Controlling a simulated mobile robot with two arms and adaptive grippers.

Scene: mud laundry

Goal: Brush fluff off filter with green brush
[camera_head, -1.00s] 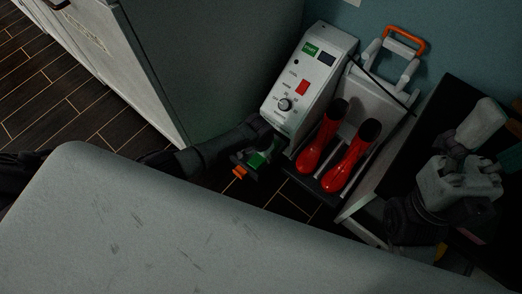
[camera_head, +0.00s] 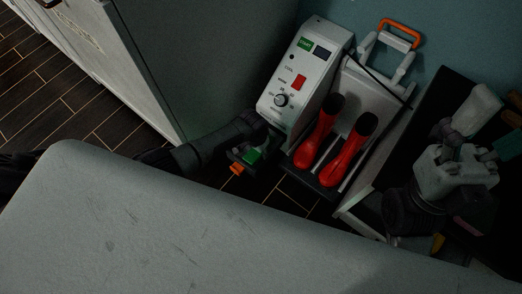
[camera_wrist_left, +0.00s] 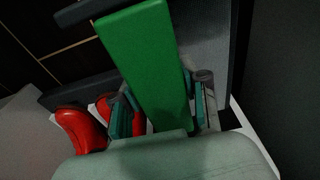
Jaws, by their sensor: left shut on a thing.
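My left gripper (camera_head: 249,157) is low in the gap between the grey cabinet and the white control unit. It is shut on the green brush (camera_wrist_left: 145,60), whose long green body lies between the fingers in the left wrist view. Only a small green part of the brush (camera_head: 254,156) shows in the head view, with a small orange part beside it. Bristles are not visible. My right gripper (camera_head: 455,172) is at the right over a dark surface; its fingertips are not clear. I cannot make out a filter or fluff in either view.
The white control unit (camera_head: 297,78) has a knob and red switch. Red boots (camera_head: 345,150) stand on a dark rack beside it; they also show in the wrist view (camera_wrist_left: 80,130). A pale worktop (camera_head: 180,225) fills the foreground. A grey cabinet (camera_head: 215,60) stands left.

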